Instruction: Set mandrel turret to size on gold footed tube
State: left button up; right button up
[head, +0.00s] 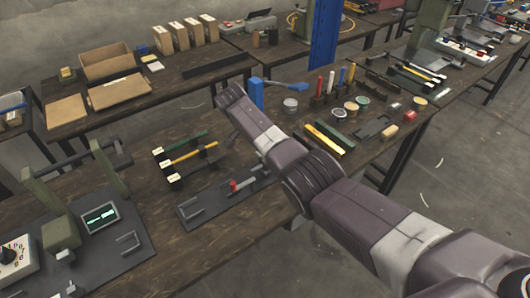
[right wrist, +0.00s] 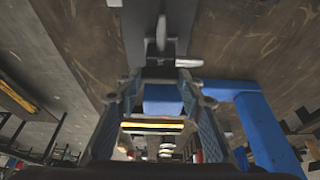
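The gold footed tube (head: 192,153) lies on the near bench in the head view, between a green bar and a dark bar, its ends in black feet. Small white labels show at the left; their print is too small to read. A white dial with a black knob and numbers (head: 14,255) stands at the lower left edge; it may be the mandrel turret, but its setting is unclear. My right arm crosses the bench from the lower right; its fingers are mostly hidden there. In the right wrist view, my right gripper (right wrist: 160,105) is open, fingers apart, nothing held. My left gripper is out of view.
A dark plate with a red-tipped handle (head: 230,190) lies beside my arm. A blue stand (head: 257,95), coloured upright tools and several small jars stand beyond the arm. Cardboard boxes (head: 108,65) occupy the rear bench.

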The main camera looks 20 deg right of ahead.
jog(key=o, duration=0.4)
jog(key=v, duration=1.2)
jog(key=shift+d, duration=0.1)
